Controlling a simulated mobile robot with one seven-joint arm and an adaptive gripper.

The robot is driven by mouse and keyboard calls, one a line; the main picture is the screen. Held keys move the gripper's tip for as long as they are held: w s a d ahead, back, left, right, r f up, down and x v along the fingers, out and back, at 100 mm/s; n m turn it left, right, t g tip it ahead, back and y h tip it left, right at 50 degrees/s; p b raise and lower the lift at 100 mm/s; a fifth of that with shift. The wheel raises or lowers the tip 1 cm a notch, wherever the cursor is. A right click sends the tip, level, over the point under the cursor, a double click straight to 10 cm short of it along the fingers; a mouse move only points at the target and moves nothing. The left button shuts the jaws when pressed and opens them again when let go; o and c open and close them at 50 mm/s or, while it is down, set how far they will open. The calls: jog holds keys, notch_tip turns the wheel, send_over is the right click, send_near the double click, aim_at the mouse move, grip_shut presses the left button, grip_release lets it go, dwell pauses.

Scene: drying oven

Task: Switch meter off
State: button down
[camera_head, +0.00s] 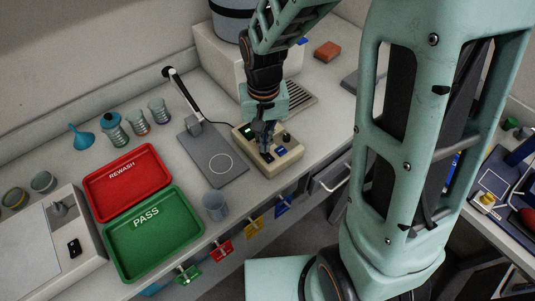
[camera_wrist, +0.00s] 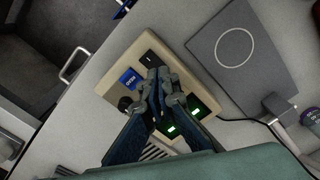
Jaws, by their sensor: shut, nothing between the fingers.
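The meter is a beige box (camera_head: 289,157) on the bench, with a lit green display, a black knob (camera_head: 286,138) and a blue label (camera_head: 281,151). In the wrist view the meter (camera_wrist: 108,88) shows its blue label (camera_wrist: 131,79), a dark switch area near its upper corner and lit green parts (camera_wrist: 198,113). My gripper (camera_head: 267,152) is shut and empty, pointing down over the meter's face. In the wrist view the fingertips (camera_wrist: 156,75) are beside the blue label, close to the dark switch area, which they partly hide. I cannot tell whether they touch it.
A grey plate with a white circle (camera_head: 220,163) and a black-handled probe stand (camera_head: 184,92) are left of the meter. A clear cup (camera_head: 215,205), red tray (camera_head: 92,190) and green tray (camera_head: 112,240) lie further left. Coloured clips hang on the bench's front edge.

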jog(key=shift+f+b, duration=0.75)
jog(key=shift+f, duration=0.25)
jog(key=shift+r, duration=0.1)
dwell(0.3)
jog(key=shift+r+p, duration=2.75)
jog(key=shift+r, duration=0.75)
jog(key=shift+w+f, duration=0.1)
